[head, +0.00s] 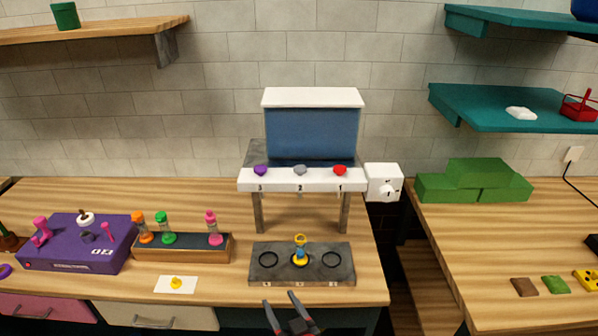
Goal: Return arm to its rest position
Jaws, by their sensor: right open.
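My right gripper (281,302) is at the bottom middle of the head view, in front of the counter's front edge. Its two dark fingers with red parts stand apart, with nothing between them. Just beyond it is a dark grey slab (316,276) with three ring marks. A small yellow and blue piece (300,252) stands upright on the middle ring; the left and right rings are empty. The gripper looks apart from the piece. My left gripper is out of view.
A white dispenser (305,179) with purple, grey and red knobs stands behind the slab. Left are a wooden rack (182,249) of coloured timers, a white card (175,285) and a purple box (75,250). A gap separates the right counter (480,250), bearing green blocks (475,185).

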